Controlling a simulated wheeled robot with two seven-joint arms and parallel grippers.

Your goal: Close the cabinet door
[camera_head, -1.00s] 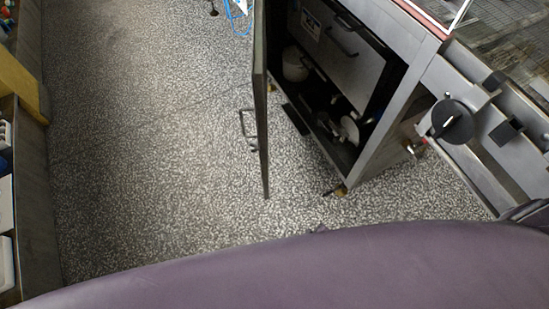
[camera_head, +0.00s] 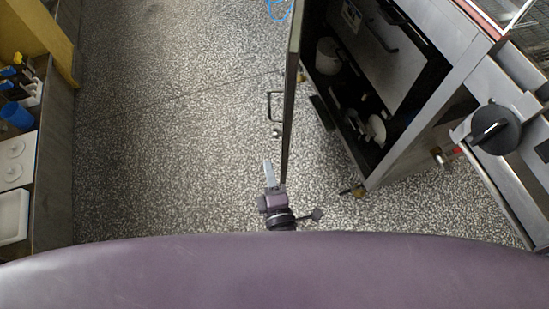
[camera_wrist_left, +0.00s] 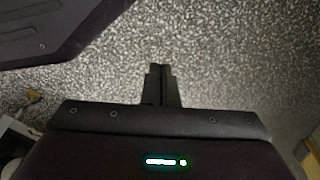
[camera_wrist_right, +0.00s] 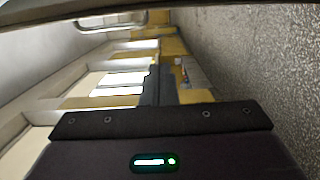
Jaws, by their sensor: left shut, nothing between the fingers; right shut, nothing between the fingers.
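The cabinet door (camera_head: 289,100) stands wide open, seen nearly edge-on in the head view, with its bar handle (camera_head: 271,106) on the left face. The cabinet (camera_head: 415,125) is to its right, its dark inside showing. My right gripper (camera_head: 268,164) is shut and empty, just left of the door's near end, below the handle; I cannot tell whether it touches the door. In the right wrist view its fingers (camera_wrist_right: 156,72) point along a grey panel with a bar handle (camera_wrist_right: 112,22). My left gripper (camera_wrist_left: 161,68) is shut over bare floor, hidden in the head view.
Pots and dishes (camera_head: 372,126) sit inside the cabinet. A shelf with white containers and a blue cup (camera_head: 17,115) runs along the left. The speckled floor (camera_head: 170,130) between is clear.

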